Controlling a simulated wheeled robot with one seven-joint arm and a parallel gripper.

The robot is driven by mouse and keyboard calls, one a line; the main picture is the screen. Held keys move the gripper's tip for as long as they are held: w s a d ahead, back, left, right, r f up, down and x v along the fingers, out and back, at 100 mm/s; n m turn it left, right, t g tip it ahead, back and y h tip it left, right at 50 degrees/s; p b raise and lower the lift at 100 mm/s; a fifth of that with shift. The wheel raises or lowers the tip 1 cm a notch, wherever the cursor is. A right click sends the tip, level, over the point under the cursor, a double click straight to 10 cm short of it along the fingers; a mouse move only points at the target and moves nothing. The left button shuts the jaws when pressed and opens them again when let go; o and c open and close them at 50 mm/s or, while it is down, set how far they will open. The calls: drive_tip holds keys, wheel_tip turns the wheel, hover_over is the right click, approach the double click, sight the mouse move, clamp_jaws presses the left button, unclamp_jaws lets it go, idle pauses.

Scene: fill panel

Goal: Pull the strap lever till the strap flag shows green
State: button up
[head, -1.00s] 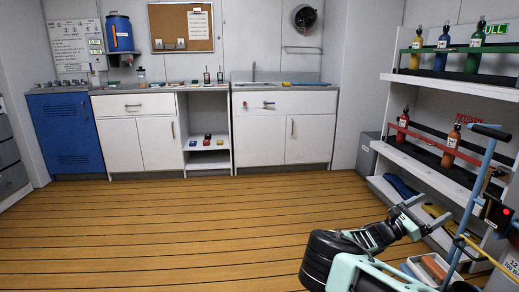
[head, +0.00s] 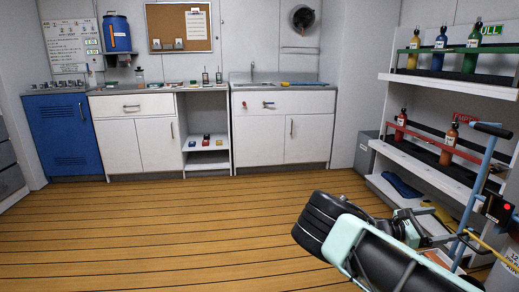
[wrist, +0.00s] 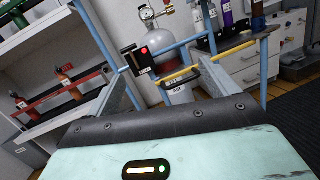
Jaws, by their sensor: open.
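The strap flag is a red light on a black box (wrist: 144,60) on a blue trolley frame (wrist: 108,45); the box also shows at the right edge of the head view (head: 497,210). A yellow bar (wrist: 180,76), apparently the strap lever, sits just below and right of the box. A yellow strap (wrist: 232,50) runs on to the right. My gripper (wrist: 163,72) is open, its two fingers spread either side of the box and bar in the wrist view. Nothing is held; contact cannot be told. In the head view my arm hides part of the trolley.
A grey gas cylinder (wrist: 162,40) with a gauge stands behind the bar. Shelves (head: 440,172) with coloured bottles stand left of the trolley in the wrist view. The wooden floor (head: 170,235) is clear. White cabinets (head: 285,127) line the back wall.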

drive_tip(key=s+a+f+m+g+y, duration=0.2)
drive_tip(key=s+a+f+m+y, duration=0.2)
drive_tip(key=s+a+y, duration=0.3)
drive_tip(key=s+a+r+m+t+y, duration=0.1)
drive_tip(key=s+a+y, duration=0.2)
drive_tip(key=a, duration=0.5)
drive_tip(key=s+a+m+y, duration=0.1)
drive_tip(key=s+a+y, duration=0.3)
drive_tip(key=a, duration=0.3)
drive_tip(key=s+a+r+m+t+y, duration=0.1)
drive_tip(key=s+a+r+t+y, duration=0.15)
drive_tip(key=s+a+r, duration=0.6)
drive_tip(key=s+a+r+t+y, duration=0.2)
drive_tip(key=s+a+r+y, duration=0.3)
drive_tip(key=s+a, duration=0.55)
wheel_tip(320, 180, up, 27)
drive_tip(key=h+p, duration=0.1)
drive_tip(key=p, duration=2.5)
drive_tip(key=shift+s+d+g, duration=0.15)
drive_tip(key=shift+s+g, duration=0.05)
drive_tip(key=shift+g, duration=0.15)
